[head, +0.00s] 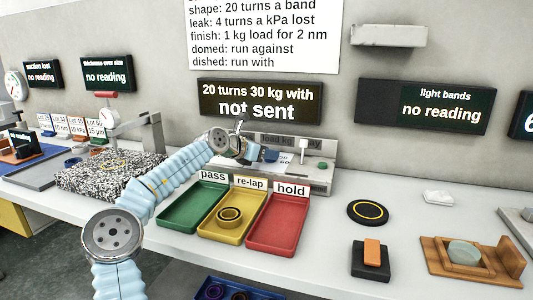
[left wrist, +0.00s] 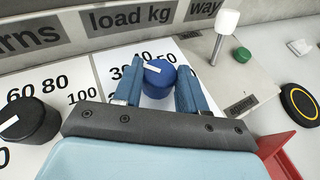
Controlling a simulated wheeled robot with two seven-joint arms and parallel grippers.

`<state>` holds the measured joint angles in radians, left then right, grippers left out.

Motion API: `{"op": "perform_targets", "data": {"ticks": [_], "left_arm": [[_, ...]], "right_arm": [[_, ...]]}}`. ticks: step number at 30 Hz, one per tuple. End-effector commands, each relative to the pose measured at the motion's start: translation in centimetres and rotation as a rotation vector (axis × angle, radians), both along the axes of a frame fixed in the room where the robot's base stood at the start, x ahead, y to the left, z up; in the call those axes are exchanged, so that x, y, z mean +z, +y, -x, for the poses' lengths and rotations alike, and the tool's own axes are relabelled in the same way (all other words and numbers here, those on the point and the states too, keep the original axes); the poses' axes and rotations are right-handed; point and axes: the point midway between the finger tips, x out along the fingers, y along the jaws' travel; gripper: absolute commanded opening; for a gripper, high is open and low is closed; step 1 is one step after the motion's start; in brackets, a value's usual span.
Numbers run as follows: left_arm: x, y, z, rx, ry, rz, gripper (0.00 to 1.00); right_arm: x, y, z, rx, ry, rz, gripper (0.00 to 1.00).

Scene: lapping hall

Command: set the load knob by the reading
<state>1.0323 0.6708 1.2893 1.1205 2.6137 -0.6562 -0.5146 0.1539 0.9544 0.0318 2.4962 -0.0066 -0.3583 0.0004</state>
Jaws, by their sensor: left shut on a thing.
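The load knob (left wrist: 158,78) is blue with a white mark and sits on a white dial under the label "load kg" (left wrist: 130,16). The mark lies on its upper left side, towards the printed 30 and 40; the exact setting is hard to tell. My left gripper (left wrist: 150,95) is shut on the knob, one blue finger on each side. In the head view my left gripper (head: 250,150) reaches the control panel (head: 318,180) at the back of the bench. The display (head: 260,102) above reads "20 turns 30 kg with" and "not sent". My right gripper is not in view.
A black knob (left wrist: 28,120) is left of the load knob. A white-topped lever (left wrist: 226,25) and a green button (left wrist: 242,57) are to its right. Green (head: 194,207), yellow (head: 218,229) and red (head: 277,225) trays lie in front; the yellow one holds a ring-shaped piece (head: 229,216).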

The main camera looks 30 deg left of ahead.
Motion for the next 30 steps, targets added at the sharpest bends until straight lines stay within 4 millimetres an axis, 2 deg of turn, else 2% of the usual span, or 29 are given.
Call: {"op": "perform_targets", "data": {"ticks": [7, 8, 12, 13, 23, 26, 30], "left_arm": [[-0.3, 0.1, 0.0, 0.0, 0.005, -0.003, 0.11], [-0.3, 0.1, 0.0, 0.0, 0.005, -0.003, 0.43], [-0.2, 0.0, 0.0, 0.0, 0.005, -0.001, 0.64], [-0.2, 0.0, 0.0, 0.0, 0.004, -0.001, 0.67], [-0.1, 0.2, 0.4, 0.002, 0.003, -0.001, 0.67], [0.3, 0.7, 1.5, 0.005, 0.002, -0.002, 0.67], [1.3, 1.5, 4.3, 0.006, 0.002, -0.002, 0.67]], "right_arm": [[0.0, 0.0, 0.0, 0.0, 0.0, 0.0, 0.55], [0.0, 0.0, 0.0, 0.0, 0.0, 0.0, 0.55], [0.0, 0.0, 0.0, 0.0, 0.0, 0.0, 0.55], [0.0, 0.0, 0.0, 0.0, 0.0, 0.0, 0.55], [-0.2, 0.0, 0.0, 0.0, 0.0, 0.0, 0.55], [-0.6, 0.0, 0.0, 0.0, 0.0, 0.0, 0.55], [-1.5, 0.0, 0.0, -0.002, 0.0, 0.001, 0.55]]}}
